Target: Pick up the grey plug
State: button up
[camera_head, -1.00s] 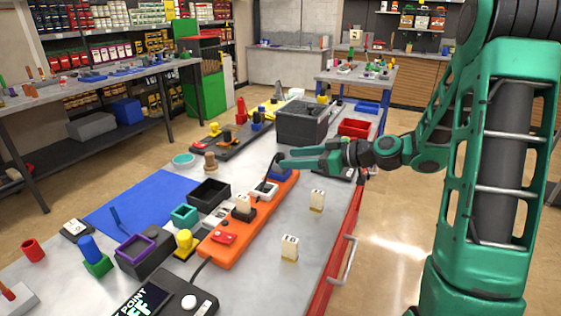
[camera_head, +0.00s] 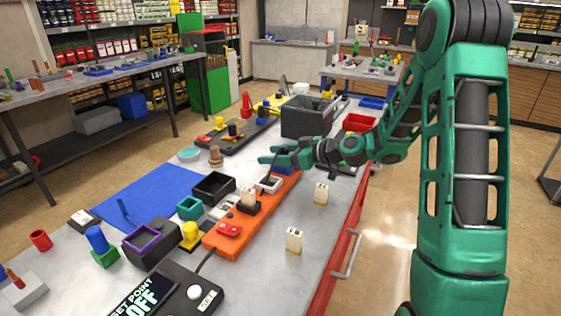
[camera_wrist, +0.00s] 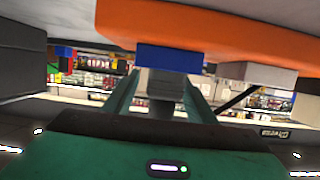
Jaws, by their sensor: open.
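The grey plug (camera_wrist: 165,83) shows in the wrist view as a grey block above a blue block (camera_wrist: 169,58) by the orange power strip (camera_wrist: 225,25); this view looks upside down. My gripper (camera_wrist: 163,92) is open, with one green finger on each side of the grey block. I cannot tell whether the fingers touch it.
A dark grey bin (camera_head: 306,118) stands just beyond my gripper. Two pale blocks (camera_head: 321,192) (camera_head: 294,239) stand on the right of the bench. A black open box (camera_head: 213,187) is left of the strip.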

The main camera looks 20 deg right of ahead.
jog(key=shift+c, duration=0.7)
jog(key=c, duration=1)
jog(key=shift+r, duration=0.1)
jog(key=shift+c, duration=0.2)
